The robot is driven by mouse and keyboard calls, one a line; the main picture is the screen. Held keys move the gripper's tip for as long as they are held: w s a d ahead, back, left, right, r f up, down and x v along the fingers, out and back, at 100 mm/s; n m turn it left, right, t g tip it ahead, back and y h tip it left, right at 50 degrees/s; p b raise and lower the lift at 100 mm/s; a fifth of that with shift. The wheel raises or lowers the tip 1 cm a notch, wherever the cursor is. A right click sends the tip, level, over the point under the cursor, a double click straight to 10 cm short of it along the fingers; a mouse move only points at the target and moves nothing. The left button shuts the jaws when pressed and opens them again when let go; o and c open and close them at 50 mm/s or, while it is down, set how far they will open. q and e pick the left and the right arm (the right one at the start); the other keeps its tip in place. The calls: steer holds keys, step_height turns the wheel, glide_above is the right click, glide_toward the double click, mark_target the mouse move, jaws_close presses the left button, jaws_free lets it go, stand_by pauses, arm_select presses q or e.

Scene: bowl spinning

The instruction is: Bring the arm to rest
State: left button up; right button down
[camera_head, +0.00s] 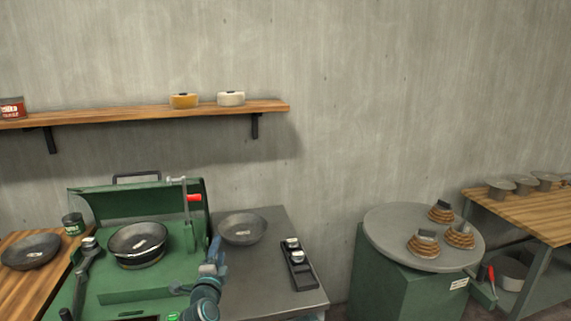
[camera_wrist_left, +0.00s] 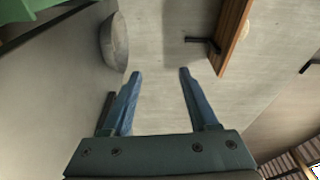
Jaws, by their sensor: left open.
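My left gripper (camera_head: 214,246) is raised in front of the right side of the green machine (camera_head: 112,282), near the edge of the grey table. In the left wrist view its two blue fingers (camera_wrist_left: 159,72) stand apart with nothing between them. A dark bowl (camera_head: 138,238) with a small label sits in the green machine. A grey metal bowl (camera_head: 242,229) rests on the grey table (camera_head: 272,268), behind and to the right of the gripper. This bowl also shows in the left wrist view (camera_wrist_left: 116,42), apart from the fingers. My right gripper is out of view.
Another dark bowl (camera_head: 30,252) lies on the wooden table at left. A black tray with small containers (camera_head: 299,264) lies on the grey table. A round turntable (camera_head: 385,226) holds several coiled pieces. A wooden shelf (camera_head: 140,112) runs along the wall above.

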arm_select(q)
steer(key=s+d+f+n+g+h+p, duration=0.2)
steer(key=s+d+f+g, duration=0.35)
steer(key=d, duration=0.25)
steer(key=s+d+f+n+g+h+p, duration=0.2)
steer(key=s+d+f+g+h, duration=0.1)
steer(key=s+d+f+g, duration=0.25)
steer(key=s+f+n+g+y+p, duration=0.2)
steer(key=s+f+n+g+y, duration=0.2)
steer(key=s, duration=1)
steer(key=a+n+g+y, duration=0.1)
steer(key=n+g, duration=0.2)
steer(key=n, duration=0.1)
steer(key=shift+s+n+g+y+p, duration=0.3)
steer(key=shift+s+y+p, duration=0.1)
